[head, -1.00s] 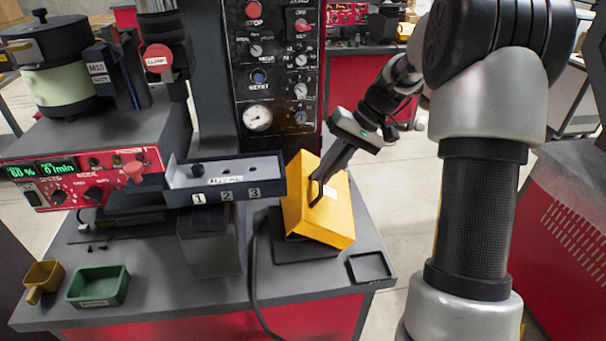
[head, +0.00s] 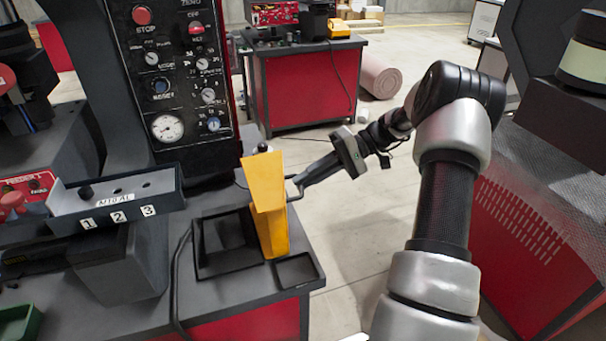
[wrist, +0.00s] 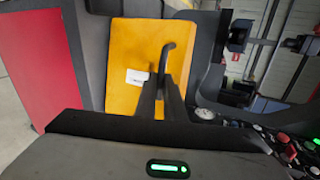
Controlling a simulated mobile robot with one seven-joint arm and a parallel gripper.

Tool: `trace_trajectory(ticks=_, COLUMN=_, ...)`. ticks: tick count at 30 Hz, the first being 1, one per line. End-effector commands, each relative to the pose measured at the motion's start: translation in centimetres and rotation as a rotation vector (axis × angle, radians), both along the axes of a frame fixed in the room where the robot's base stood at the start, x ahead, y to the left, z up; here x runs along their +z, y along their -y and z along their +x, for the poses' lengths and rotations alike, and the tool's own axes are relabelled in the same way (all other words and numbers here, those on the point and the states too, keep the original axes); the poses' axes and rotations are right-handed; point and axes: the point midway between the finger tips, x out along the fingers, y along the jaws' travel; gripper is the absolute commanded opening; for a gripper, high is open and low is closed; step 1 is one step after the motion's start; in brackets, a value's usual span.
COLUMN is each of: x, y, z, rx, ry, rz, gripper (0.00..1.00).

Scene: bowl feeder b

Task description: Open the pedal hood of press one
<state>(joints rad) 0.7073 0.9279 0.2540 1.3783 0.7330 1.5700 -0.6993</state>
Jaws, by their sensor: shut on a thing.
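The yellow pedal hood (head: 264,205) of the press stands upright on its edge at the right side of a dark square base tray (head: 203,268), which is uncovered to its left. My gripper (head: 292,190) is at the hood's right face, shut on the dark bar handle (head: 297,184). In the wrist view the hood's yellow face (wrist: 128,55) with a small white label fills the middle, and the handle (wrist: 166,58) runs into my fingers (wrist: 163,92). The finger contact is partly hidden in the head view.
The press panel (head: 180,75) with knobs and a gauge rises behind. A numbered tray (head: 118,205) is at left. A small dark square dish (head: 299,270) sits right of the hood at the table edge. Open floor lies to the right, before another red bench (head: 308,85).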

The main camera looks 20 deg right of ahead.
Motion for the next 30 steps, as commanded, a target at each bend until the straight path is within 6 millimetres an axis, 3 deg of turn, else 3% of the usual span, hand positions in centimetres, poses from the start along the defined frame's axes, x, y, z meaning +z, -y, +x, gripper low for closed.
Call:
trace_trajectory(ticks=1, x=-1.2, y=-0.4, z=-0.3, rx=0.013, ry=-0.016, rz=0.002, gripper=0.0)
trace_trajectory(ticks=6, x=-2.0, y=0.0, z=-0.3, rx=0.015, ry=-0.032, rz=0.005, gripper=0.0)
trace_trajectory(ticks=25, x=-2.7, y=0.4, z=-0.3, rx=0.013, ry=-0.044, rz=0.003, gripper=0.0)
trace_trajectory(ticks=26, x=-2.7, y=0.4, z=-0.3, rx=0.013, ry=-0.044, rz=0.004, gripper=0.14)
trace_trajectory(ticks=27, x=-2.7, y=0.4, z=-0.3, rx=0.013, ry=-0.044, rz=0.004, gripper=0.21)
trace_trajectory(ticks=30, x=-2.5, y=0.5, z=-0.2, rx=0.011, ry=-0.041, rz=0.004, gripper=0.28)
